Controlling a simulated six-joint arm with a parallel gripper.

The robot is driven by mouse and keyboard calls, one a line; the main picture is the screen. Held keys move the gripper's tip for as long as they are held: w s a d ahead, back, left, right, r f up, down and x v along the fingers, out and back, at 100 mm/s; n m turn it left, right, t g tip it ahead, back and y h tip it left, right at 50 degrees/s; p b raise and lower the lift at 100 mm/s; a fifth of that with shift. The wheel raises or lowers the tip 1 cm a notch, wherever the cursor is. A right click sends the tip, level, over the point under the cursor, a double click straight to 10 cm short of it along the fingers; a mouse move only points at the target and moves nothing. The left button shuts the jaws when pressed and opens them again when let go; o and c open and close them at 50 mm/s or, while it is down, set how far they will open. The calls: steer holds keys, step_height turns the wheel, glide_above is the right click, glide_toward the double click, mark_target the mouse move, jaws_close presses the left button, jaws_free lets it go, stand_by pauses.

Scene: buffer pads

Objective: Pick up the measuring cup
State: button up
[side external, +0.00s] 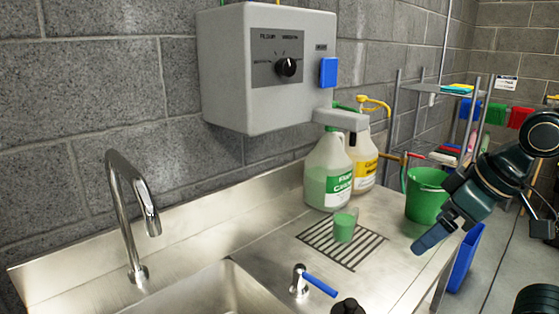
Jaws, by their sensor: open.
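The measuring cup (344,227) is a small clear cup that looks green, as if holding green liquid. It stands upright on the drain grate (325,250) in the steel counter, in front of the jugs. My gripper (424,244) is to the right of the cup, near the counter's right edge, apart from it and angled down to the left. It is open, and nothing shows between its fingers. The fingers are seen edge-on, so the gap is hard to see.
A jug with a green label (328,172) and a yellow-labelled jug (366,160) stand behind the cup. A green bucket (427,197) is beside my gripper. A blue-handled valve (318,285), a faucet (130,210) and a sink (215,292) lie left and in front. A grey dispenser box (250,95) hangs above.

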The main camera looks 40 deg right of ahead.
steer(key=shift+w, duration=0.1)
steer(key=w+d+n+g+y, duration=0.1)
steer(key=w+d+n+g, duration=0.25)
steer(key=w, duration=0.35)
steer(key=w+d+n+g+y, duration=0.15)
steer(key=w+d, duration=0.25)
steer(key=w, duration=0.4)
steer(key=n+g+y, duration=0.1)
steer(key=n+y, duration=0.1)
steer(key=n, duration=1)
glide_toward(348, 224)
step_height(348, 224, down, 4)
steer(key=w+d, duration=0.1)
steer(key=d, duration=0.1)
steer(key=shift+w+r+n, duration=0.1)
steer(key=shift+w+n, duration=0.4)
steer(key=shift+w, duration=0.2)
steer(key=shift+x, duration=1.15)
